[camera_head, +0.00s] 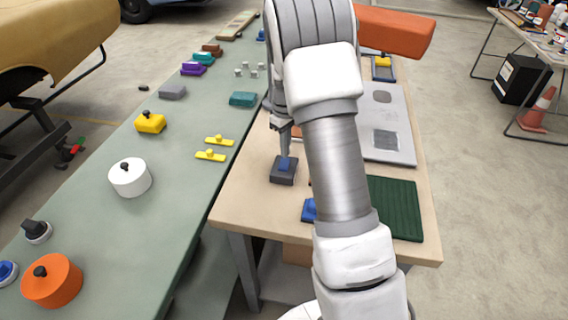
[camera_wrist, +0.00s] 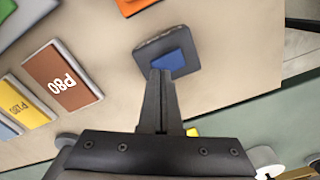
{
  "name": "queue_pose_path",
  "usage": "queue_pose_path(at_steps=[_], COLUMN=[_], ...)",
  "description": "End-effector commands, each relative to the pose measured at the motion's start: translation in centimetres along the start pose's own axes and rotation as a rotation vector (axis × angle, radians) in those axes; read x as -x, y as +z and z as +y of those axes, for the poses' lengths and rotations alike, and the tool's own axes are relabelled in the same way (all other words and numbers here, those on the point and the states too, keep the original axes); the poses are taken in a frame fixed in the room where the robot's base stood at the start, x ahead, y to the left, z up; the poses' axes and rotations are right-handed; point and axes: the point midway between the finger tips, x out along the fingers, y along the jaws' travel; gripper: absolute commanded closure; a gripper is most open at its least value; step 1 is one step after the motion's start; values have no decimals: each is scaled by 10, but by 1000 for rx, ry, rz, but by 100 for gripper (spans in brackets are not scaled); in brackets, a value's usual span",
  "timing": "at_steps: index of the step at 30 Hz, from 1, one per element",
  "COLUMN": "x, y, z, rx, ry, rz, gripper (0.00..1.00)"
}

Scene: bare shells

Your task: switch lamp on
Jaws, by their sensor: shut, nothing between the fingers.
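A small dark grey box (camera_head: 283,178) with a blue rocker-like top (camera_head: 285,164) sits on the wooden table, left of my arm. In the wrist view the box (camera_wrist: 190,66) and its blue part (camera_wrist: 175,52) lie right at my fingertips. My gripper (camera_head: 285,153) points down over the box, its fingers shut together and empty. In the wrist view my gripper (camera_wrist: 161,76) overlaps the near edge of the blue part; I cannot tell whether it touches. No lamp is clearly recognisable, and no light shows on the box.
The wooden table (camera_head: 245,205) holds a dark green ribbed mat (camera_head: 398,210), a grey panel (camera_head: 398,148) and a blue item (camera_head: 309,210) partly behind my arm. The green bench (camera_head: 185,205) alongside carries several lidded pots and blocks.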

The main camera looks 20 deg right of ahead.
Motion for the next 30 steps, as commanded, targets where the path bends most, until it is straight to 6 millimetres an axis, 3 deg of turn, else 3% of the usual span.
queue_pose_path(at_steps=[30], x=[-8], y=[0], z=[0], rx=[0], ry=[0], rz=[0], gripper=[100])
